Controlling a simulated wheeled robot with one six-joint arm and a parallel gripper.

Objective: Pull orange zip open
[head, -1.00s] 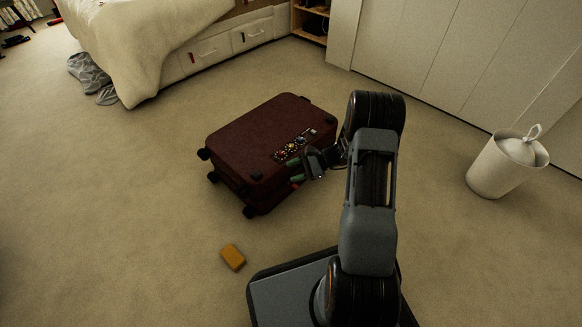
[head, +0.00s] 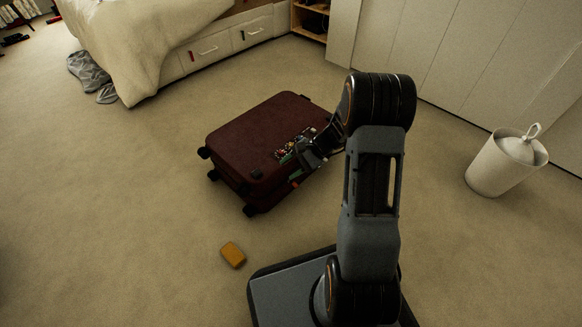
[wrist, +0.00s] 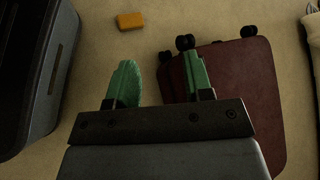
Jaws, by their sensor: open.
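A dark red suitcase (head: 255,145) lies flat on the carpet, wheels to the left, with a patch of small coloured decorations on top. It also shows in the wrist view (wrist: 250,95), right of and partly behind my right finger. My gripper (wrist: 158,60) is open and empty, its two green fingers wide apart. In the head view my gripper (head: 296,168) is at the suitcase's near right side; contact cannot be told. A small orange-red spot (head: 294,184) shows on that side, just below the fingers; I cannot tell whether it is the orange zip.
An orange-yellow block (head: 232,254) lies on the carpet in front of the suitcase. A white lidded bin (head: 505,163) stands to the right, near white cabinets (head: 460,60). A bed (head: 150,40) with drawers is behind. The carpet left of the suitcase is free.

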